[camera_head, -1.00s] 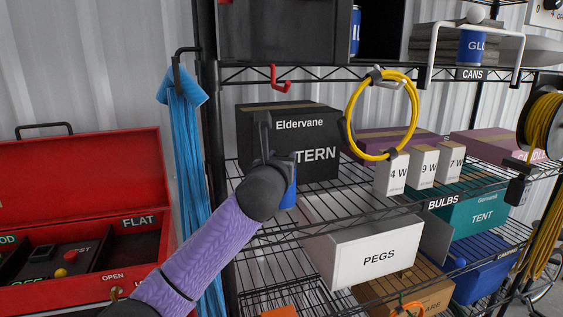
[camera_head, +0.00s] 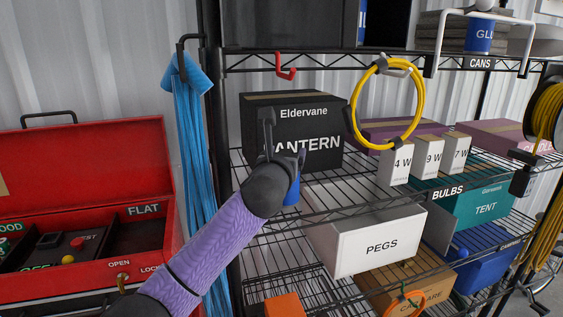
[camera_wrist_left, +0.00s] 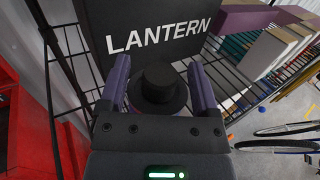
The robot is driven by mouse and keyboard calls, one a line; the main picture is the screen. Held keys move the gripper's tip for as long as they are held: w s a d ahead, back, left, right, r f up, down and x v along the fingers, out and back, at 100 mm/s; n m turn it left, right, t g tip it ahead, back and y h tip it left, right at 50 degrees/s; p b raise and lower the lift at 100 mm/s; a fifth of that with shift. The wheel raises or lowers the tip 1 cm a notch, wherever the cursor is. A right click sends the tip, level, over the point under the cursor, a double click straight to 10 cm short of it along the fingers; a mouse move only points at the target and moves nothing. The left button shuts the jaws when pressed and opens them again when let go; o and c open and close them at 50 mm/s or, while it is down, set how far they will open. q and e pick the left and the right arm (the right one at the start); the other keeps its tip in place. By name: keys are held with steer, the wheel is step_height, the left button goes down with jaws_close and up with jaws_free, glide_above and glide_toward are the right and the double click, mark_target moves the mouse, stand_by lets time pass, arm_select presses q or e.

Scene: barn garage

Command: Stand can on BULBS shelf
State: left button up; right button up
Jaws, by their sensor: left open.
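The can (camera_head: 291,191) shows as a small blue part under my left gripper (camera_head: 285,148), in front of the black Eldervane lantern box. My left gripper is open around it. In the left wrist view a dark round top (camera_wrist_left: 160,88) sits between the two purple-sided fingers, with gaps at the sides. The can looks upright on the wire BULBS shelf (camera_head: 345,194), but the hand hides most of it and I cannot see its base clearly. The BULBS label (camera_head: 447,193) is on the shelf's front edge. My right gripper is out of view.
The lantern box (camera_head: 318,127) is close behind the gripper. A yellow cable coil (camera_head: 418,110) hangs to its right, before small white bulb boxes (camera_head: 395,165). Bare wire shelf lies between. A blue cloth (camera_head: 188,140) and a red toolbox (camera_head: 85,150) are at left.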

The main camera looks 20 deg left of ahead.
arm_select(q)
steer(key=s+b, duration=0.1)
steer(key=s, duration=1.1)
steer(key=shift+d, duration=0.4)
stand_by(0.5)
